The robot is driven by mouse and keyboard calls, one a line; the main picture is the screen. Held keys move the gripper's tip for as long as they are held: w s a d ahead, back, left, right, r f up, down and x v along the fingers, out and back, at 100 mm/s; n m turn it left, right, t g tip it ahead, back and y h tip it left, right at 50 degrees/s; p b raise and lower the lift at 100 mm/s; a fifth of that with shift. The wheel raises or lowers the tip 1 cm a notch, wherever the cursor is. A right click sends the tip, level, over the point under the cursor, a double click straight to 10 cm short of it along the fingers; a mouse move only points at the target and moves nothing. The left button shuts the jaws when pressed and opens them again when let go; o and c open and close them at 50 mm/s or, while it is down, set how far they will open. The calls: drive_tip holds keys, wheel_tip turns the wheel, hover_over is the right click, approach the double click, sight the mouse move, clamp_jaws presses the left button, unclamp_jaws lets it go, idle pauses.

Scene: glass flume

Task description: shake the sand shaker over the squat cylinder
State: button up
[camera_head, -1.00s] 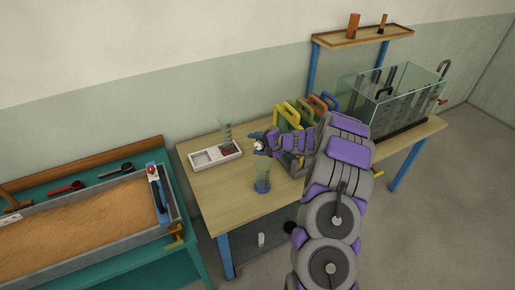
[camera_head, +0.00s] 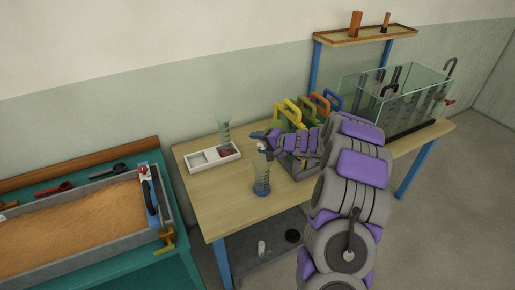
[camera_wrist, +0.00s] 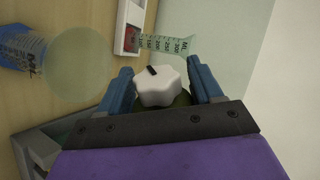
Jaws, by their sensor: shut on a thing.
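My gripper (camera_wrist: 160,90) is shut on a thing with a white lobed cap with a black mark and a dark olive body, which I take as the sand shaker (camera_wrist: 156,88). Its lower part is hidden by the gripper. In the head view the gripper (camera_head: 264,143) is above the table, just above and behind the clear cylinder with a blue lower part (camera_head: 262,180). That cylinder shows at the left of the wrist view (camera_wrist: 22,50), with its wide round mouth beside the gripper. A second, greenish graduated cylinder (camera_head: 224,133) stands farther back. I cannot tell for certain which one is the squat cylinder.
A white divided tray (camera_head: 197,167) lies by the greenish cylinder. Colour-handled items (camera_head: 290,110) stand in a grey rack behind my arm. A glass tank (camera_head: 405,95) is at the right, a sand-filled box (camera_head: 80,222) at the left. The table's front left is clear.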

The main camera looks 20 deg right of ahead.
drive_tip(key=shift+d+f+b, duration=0.3)
drive_tip(key=shift+d+b, duration=0.25)
drive_tip(key=shift+b, duration=0.15)
drive_tip(key=n+b, duration=0.1)
drive_tip(key=b, duration=0.1)
drive_tip(key=n+t+h+b, duration=0.1)
drive_tip(key=shift+a+f+h+b, duration=0.1)
drive_tip(key=shift+a+h+b, duration=0.1)
drive_tip(key=shift+h+b, duration=0.15)
drive_tip(key=shift+a+f+n+t+h, duration=0.15)
drive_tip(key=shift+a+n+t+h, duration=0.1)
drive_tip(key=shift+a+n+t, duration=0.2)
